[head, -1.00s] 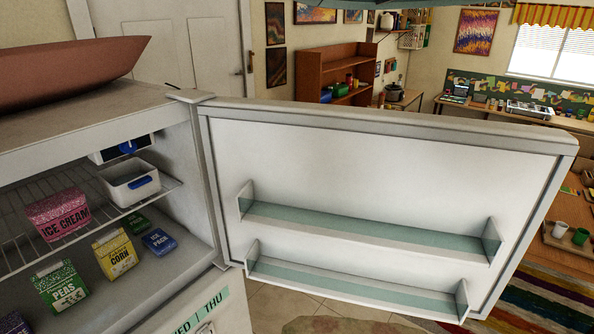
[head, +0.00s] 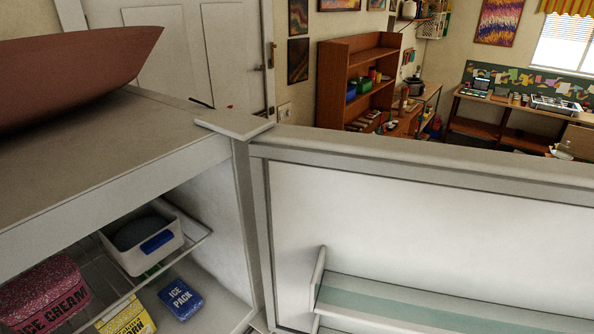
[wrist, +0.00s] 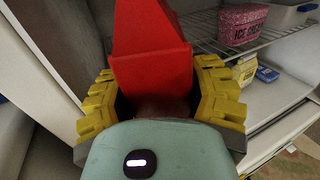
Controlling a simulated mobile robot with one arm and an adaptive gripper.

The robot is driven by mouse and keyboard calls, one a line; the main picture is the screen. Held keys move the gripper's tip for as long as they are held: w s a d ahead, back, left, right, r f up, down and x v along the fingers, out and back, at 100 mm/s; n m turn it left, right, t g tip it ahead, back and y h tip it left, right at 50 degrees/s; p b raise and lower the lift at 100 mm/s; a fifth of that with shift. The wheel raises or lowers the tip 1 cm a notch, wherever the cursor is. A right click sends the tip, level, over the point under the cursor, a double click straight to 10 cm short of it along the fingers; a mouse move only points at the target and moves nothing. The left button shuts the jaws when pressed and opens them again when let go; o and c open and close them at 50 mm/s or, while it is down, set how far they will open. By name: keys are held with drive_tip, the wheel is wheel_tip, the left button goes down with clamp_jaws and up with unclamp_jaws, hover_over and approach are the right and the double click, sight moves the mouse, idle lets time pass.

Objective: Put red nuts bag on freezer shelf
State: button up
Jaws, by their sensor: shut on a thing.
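My gripper (wrist: 156,72) has yellow fingers on both sides of the red nuts bag (wrist: 152,75), a plain red packet with a narrowed top. It is shut on the bag and holds it up in front of the freezer. The wire freezer shelf (wrist: 275,38) is up and to the right of the bag, apart from it. In the head view the shelf bears a pink ice cream tub (head: 45,293) and a white bin (head: 160,256) with a blue handle. My gripper and the bag are out of the head view.
The freezer door (head: 420,225) stands open to the right, with a shelf rack inside. Below the wire shelf are a blue ice pack (head: 180,299) and a yellow corn box (head: 128,318). A reddish-brown bowl (head: 70,75) sits on the freezer top (head: 120,135).

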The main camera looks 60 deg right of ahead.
drive_tip(key=shift+w+d+f, duration=0.15)
drive_tip(key=shift+w+d, duration=0.2)
drive_tip(key=shift+w, duration=0.3)
drive_tip(key=b+x, duration=0.6)
drive_tip(key=x, duration=0.7)
drive_tip(key=shift+w+d, duration=0.15)
drive_tip(key=shift+w, duration=0.1)
drive_tip(key=b+x, duration=0.2)
drive_tip(key=x, duration=0.1)
drive_tip(key=shift+w+d+f, duration=0.1)
drive_tip(key=shift+w+d, duration=0.1)
drive_tip(key=shift+w, duration=0.05)
drive_tip(key=shift+s+a+f+b, duration=0.1)
drive_tip(key=shift+a+f+b, duration=0.1)
drive_tip(key=shift+f+b, duration=0.4)
drive_tip(key=shift+b, duration=0.35)
drive_tip(key=shift+r, duration=0.1)
